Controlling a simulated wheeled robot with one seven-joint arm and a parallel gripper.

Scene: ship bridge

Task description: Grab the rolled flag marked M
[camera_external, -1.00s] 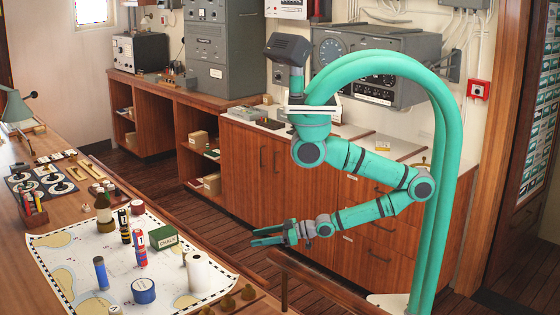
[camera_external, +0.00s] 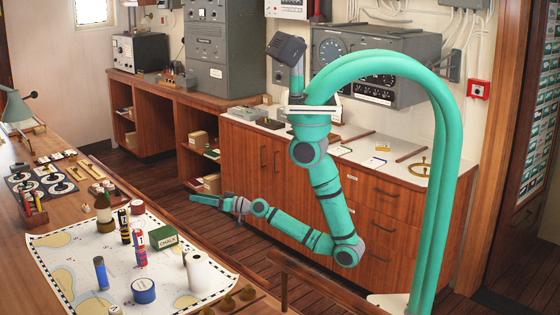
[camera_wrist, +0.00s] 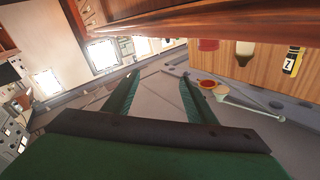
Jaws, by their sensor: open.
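Several small rolls stand on the chart on the left table in the external view: a blue one (camera_external: 100,273), a red and blue one (camera_external: 140,248) and a black, yellow and red one (camera_external: 125,230). I cannot read an M on any of them. In the wrist view a yellow and black roll (camera_wrist: 292,62) shows a letter Z. My gripper (camera_external: 205,201) is open and empty, held in the air to the right of the table, apart from the rolls. Its two green fingers (camera_wrist: 158,92) show spread in the wrist view.
A wooden rail (camera_external: 325,287) stands below my arm. Wooden cabinets (camera_external: 250,180) line the back.

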